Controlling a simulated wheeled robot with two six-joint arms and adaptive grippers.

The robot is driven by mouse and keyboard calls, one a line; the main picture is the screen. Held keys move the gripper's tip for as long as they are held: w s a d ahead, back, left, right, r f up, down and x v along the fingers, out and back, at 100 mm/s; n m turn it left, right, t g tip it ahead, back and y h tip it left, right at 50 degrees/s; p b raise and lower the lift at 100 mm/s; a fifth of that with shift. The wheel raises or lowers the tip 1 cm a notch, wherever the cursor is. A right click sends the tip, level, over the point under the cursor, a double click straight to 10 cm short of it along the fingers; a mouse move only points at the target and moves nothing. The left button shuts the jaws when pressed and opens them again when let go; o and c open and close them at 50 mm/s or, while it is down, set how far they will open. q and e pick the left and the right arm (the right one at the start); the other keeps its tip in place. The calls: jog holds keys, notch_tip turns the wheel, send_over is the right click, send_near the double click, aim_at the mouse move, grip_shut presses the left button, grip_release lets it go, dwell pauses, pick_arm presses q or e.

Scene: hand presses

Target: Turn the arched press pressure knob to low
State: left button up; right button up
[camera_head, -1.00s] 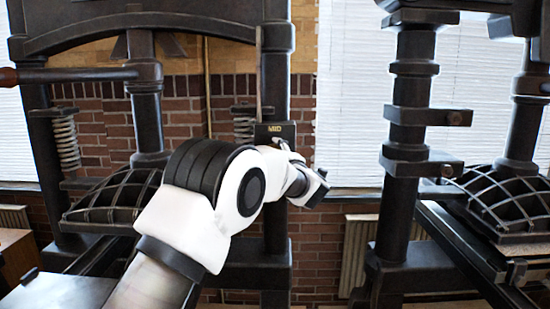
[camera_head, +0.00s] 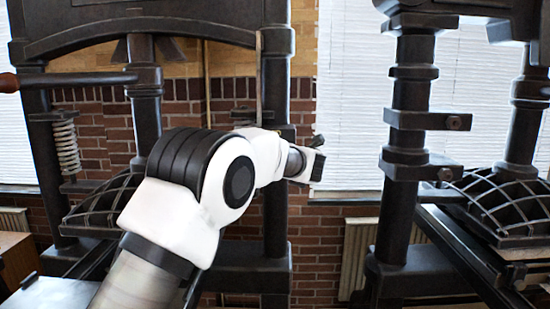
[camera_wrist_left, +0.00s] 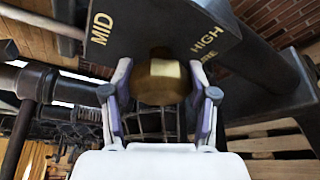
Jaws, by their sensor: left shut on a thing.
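The arched press (camera_head: 277,70) stands at the left of the head view, with its dark arch at the top. In the left wrist view its dark dial plate (camera_wrist_left: 165,22) carries gold words MID and HIGH; no LOW word is in sight. A round brass-coloured pressure knob (camera_wrist_left: 160,82) sits under the plate. My left gripper (camera_wrist_left: 160,76) has one finger on each side of the knob and is shut on it. Which way the knob points I cannot tell. In the head view my left arm hides knob and fingertips. My right gripper is not in view.
A second dark press (camera_head: 412,110) stands at the right, with a ribbed black part (camera_head: 510,205) beside it. A wooden-tipped bar (camera_head: 75,76) crosses the arched press at left. A brick wall and window blinds (camera_head: 348,90) lie behind.

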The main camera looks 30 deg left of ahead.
pick_arm(q)
jog(key=shift+r, duration=0.15)
dwell(0.4)
jog(key=o, duration=1.2)
jog(key=shift+c, duration=0.2)
jog(key=v, duration=1.2)
